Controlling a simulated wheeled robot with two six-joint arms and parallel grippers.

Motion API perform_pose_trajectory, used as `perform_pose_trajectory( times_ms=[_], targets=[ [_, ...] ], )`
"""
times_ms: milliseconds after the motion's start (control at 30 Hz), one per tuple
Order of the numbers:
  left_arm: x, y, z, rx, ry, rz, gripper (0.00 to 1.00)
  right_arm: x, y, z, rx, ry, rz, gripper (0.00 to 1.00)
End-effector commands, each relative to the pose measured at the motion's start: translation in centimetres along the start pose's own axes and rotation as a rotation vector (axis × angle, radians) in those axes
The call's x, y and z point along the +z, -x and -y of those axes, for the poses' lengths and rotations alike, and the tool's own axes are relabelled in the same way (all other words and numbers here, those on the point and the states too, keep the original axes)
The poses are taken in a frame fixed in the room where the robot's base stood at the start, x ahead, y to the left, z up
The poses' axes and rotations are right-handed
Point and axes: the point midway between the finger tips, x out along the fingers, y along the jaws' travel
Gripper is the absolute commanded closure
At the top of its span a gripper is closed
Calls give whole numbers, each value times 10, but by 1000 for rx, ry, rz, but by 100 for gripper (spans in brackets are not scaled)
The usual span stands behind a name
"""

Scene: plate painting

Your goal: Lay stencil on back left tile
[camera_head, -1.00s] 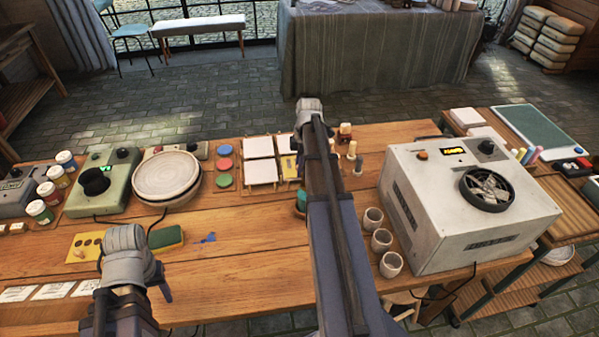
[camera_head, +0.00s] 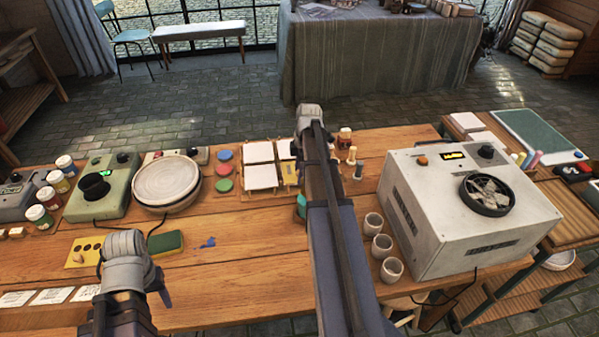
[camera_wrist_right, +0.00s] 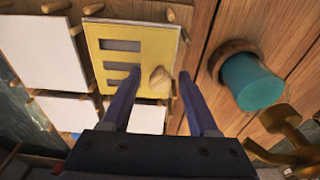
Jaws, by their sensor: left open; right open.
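Four white tiles sit in a rack in two rows. The back left tile (camera_head: 258,152) is bare; the front left tile (camera_head: 262,176) is bare too. A yellow stencil (camera_wrist_right: 110,58) with slots and a wooden knob (camera_wrist_right: 160,79) lies over the front right tile position. My right gripper (camera_wrist_right: 160,76) is open, its fingertips either side of the knob; contact cannot be told. In the head view my right arm hides much of that stencil. Another yellow stencil (camera_head: 80,257) with round holes lies at the front left, beside my open left gripper (camera_head: 125,245).
A turquoise cylinder (camera_wrist_right: 250,82) stands close to the stencil. Colour discs (camera_head: 223,170) and a banding wheel plate (camera_head: 166,177) are left of the rack. Small cups (camera_head: 378,246) and a grey kiln (camera_head: 465,215) stand right. The table's front middle is mostly clear.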

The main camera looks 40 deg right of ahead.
Motion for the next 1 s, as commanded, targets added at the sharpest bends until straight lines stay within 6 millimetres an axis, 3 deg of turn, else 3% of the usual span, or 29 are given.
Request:
perform_pose_trajectory(
  times_ms=[267,800,1000],
  targets=[
    [1,24,2,0,0,0,50,-1,24,0,0,0,0,40],
    [6,105,10,0,0,0,50,-1,106,0,0,-1,0,40],
    [7,120,12,0,0,0,50,0,122,0,0,0,0,40]
  ],
)
